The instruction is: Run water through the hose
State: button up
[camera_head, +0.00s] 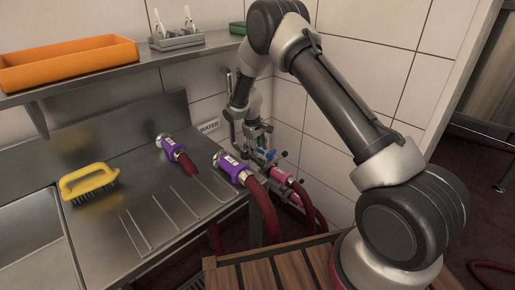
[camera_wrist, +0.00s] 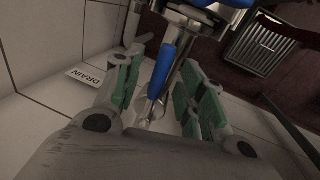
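My gripper (camera_wrist: 160,72) is open, with green pads on both fingers, in the wrist view. A blue valve lever (camera_wrist: 165,68) lies between the fingers, with gaps at both sides. In the head view my gripper (camera_head: 257,132) is at the pipework in the wall corner, partly hidden. Blue handle parts (camera_head: 267,154) show just below it. A hose with a purple coupling (camera_head: 231,166) runs from the counter's right edge down to the floor. Another purple coupling with a short red hose (camera_head: 171,148) lies on the counter. Pink couplings (camera_head: 283,176) with red hoses sit below the valves.
A WATER label (camera_head: 209,127) is on the wall, and a DRAIN label (camera_wrist: 86,77) shows in the wrist view. A yellow brush (camera_head: 88,183) lies on the steel counter beside the sink (camera_head: 32,245). A shelf above holds an orange tray (camera_head: 66,64). A floor grate (camera_wrist: 265,43) is visible.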

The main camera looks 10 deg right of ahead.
jog(key=shift+f, duration=0.1)
grip_shut()
jog(key=shift+w+d, duration=0.1)
jog(key=shift+d, duration=0.1)
jog(key=w+d+n+y, duration=0.2)
jog(key=w+n, duration=0.8)
jog(key=n, duration=0.7)
jog(key=shift+w+d+t+y, duration=0.15)
jog(key=shift+d+t+y, duration=0.15)
jog(key=shift+t+y, duration=0.1)
dwell(0.5)
